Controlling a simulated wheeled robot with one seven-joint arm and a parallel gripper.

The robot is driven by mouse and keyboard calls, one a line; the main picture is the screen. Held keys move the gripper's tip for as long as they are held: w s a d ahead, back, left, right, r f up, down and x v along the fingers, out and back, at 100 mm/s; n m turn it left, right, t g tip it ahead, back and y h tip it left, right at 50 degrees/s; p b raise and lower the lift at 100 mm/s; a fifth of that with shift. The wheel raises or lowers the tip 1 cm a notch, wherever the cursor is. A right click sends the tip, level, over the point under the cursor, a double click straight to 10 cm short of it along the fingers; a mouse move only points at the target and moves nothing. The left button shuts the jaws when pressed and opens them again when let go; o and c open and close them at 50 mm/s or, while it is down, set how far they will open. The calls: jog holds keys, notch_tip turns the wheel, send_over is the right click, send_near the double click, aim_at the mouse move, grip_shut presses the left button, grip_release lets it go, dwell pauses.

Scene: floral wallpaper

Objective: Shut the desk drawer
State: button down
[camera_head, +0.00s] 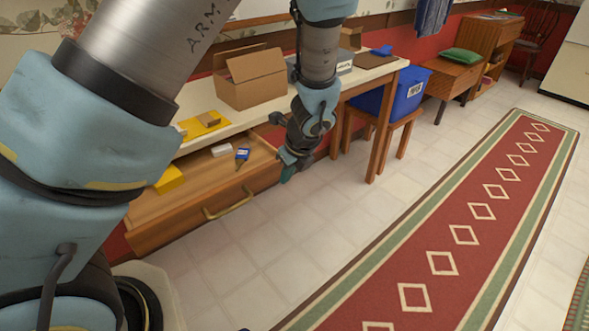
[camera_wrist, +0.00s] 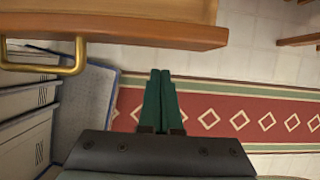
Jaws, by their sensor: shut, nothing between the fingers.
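The desk drawer (camera_head: 205,211) is pulled out from under the white-topped desk (camera_head: 366,77), with its wooden front facing the room. A brass handle (camera_head: 230,204) is on its front. In the wrist view the drawer front (camera_wrist: 150,36) runs along the top, with the handle (camera_wrist: 72,62) at the left. My gripper (camera_head: 286,172) is beside the right end of the drawer front in the head view. In the wrist view my gripper's green fingers (camera_wrist: 160,100) are together and empty, below the drawer front's edge. Whether they touch it I cannot tell.
Inside the drawer are a yellow box (camera_head: 169,180), a white item (camera_head: 221,150) and a blue bottle (camera_head: 242,154). An open cardboard box (camera_head: 250,82) stands on the desk. A blue bin (camera_head: 408,92) sits on a stool at right. The red runner rug (camera_head: 450,225) lies on clear floor.

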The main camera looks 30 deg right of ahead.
aim_at(248, 150)
jog(key=shift+w+a, duration=0.25)
jog(key=shift+w, duration=0.9)
jog(key=w+a+p, duration=0.1)
jog(key=w+p, duration=0.1)
jog(key=w, duration=0.3)
jog(key=w+a+p, duration=0.1)
jog(key=w, duration=0.4)
jog(key=w+a+p, duration=0.1)
jog(key=w+p, duration=0.1)
jog(key=w, duration=0.3)
jog(key=shift+w+r+p, duration=0.15)
jog(key=shift+w+p, duration=0.05)
jog(key=shift+p, duration=0.1)
jog(key=shift+w+a, duration=0.2)
jog(key=shift+w, duration=0.65)
jog(key=shift+s, duration=0.1)
